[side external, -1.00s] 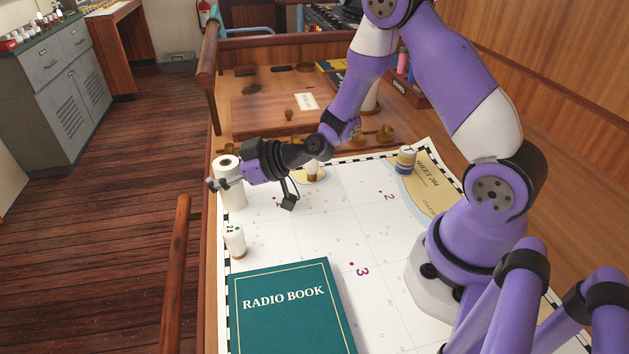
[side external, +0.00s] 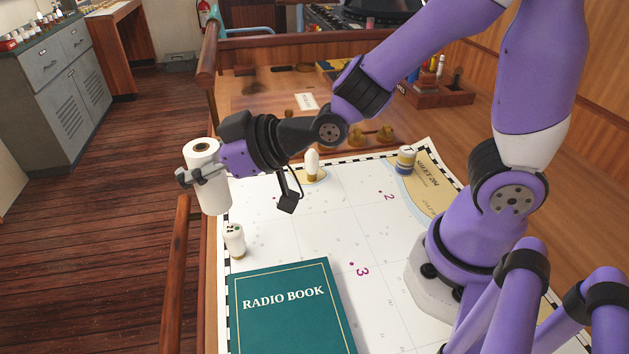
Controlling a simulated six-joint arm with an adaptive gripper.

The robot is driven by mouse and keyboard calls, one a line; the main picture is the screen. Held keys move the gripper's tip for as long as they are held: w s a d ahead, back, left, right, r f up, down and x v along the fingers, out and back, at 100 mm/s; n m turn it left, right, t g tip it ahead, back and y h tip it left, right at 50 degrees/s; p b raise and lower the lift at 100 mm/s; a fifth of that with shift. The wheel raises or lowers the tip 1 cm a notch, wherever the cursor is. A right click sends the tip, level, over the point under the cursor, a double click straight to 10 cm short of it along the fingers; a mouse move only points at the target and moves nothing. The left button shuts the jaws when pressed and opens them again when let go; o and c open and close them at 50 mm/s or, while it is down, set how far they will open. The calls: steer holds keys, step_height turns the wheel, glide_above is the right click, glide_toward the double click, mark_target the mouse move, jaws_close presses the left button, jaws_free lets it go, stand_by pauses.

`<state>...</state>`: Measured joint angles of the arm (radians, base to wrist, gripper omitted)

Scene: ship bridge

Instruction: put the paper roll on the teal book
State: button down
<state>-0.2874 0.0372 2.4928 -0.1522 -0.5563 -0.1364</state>
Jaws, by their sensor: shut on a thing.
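The white paper roll (side external: 211,194) is upright, with a dark core hole at its top. My gripper (side external: 195,178) is shut on it from the side, around its upper part. The roll appears lifted, at the left edge of the chart table. The teal book (side external: 290,325), marked RADIO BOOK, lies flat on the chart at the near left, apart from the roll. Its cover is clear; its near part is cut off by the picture edge.
A small white bottle (side external: 234,240) stands between the roll and the book. A white piece (side external: 312,165) and a blue-banded jar (side external: 405,160) stand at the chart's far side. A wooden rail (side external: 178,270) runs along the left. The chart's middle is clear.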

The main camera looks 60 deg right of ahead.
steer(key=shift+s+a+r, duration=0.15)
steer(key=shift+s+r, duration=0.05)
steer(key=shift+r, duration=0.1)
steer(key=d+r+m+t+h, duration=0.1)
steer(key=d+r+m+h, duration=0.2)
steer(key=d, duration=0.7)
steer(key=s+a+f+n+g+y, duration=0.1)
steer(key=a+f+n+y, duration=0.1)
steer(key=a, duration=0.1)
steer(key=s+a+f+n+g+y, duration=0.1)
steer(key=s+a+f+n+y, duration=0.1)
steer(key=a+n+y, duration=0.1)
steer(key=s+a+f+n+g+y, duration=0.1)
steer(key=a+f+n+g+y, duration=0.1)
steer(key=a, duration=0.1)
steer(key=shift+s+a+f+y, duration=0.15)
steer(key=shift+a+y, duration=0.15)
steer(key=shift+a, duration=0.05)
steer(key=s+a+r+n+g+y, duration=0.2)
steer(key=s+a+n+g+y, duration=0.1)
steer(key=s+a+n+g, duration=0.5)
steer(key=n+g, duration=0.5)
glide_above(287, 345)
step_height(287, 345, down, 5)
steer(key=shift+f, duration=0.75)
